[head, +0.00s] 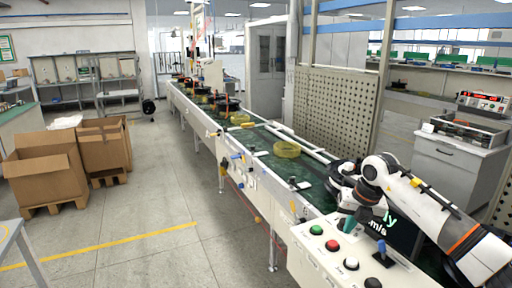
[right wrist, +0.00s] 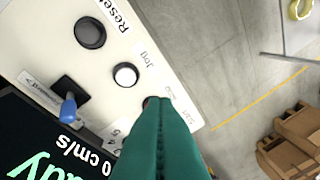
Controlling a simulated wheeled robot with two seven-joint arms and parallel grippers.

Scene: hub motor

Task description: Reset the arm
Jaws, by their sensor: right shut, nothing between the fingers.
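My right arm comes in from the right in the head view, and its right gripper (head: 347,225) points down over the white control panel (head: 307,252). In the right wrist view its green fingers (right wrist: 160,108) are pressed together with nothing between them. The fingertips partly hide a button; I cannot tell whether they touch it. The panel has a green button (head: 316,230), a red button (head: 332,245), a white button (head: 351,263), a black button (head: 373,283) and a blue-handled switch (head: 381,247). My left gripper is not in view.
A green conveyor (head: 262,135) runs away from the panel, carrying yellow rings (head: 287,149) and dark motor parts. A dark display (right wrist: 40,145) adjoins the panel. Cardboard boxes (head: 45,168) stand at the left. A grey cabinet (head: 455,165) stands at the right. The floor between boxes and conveyor is clear.

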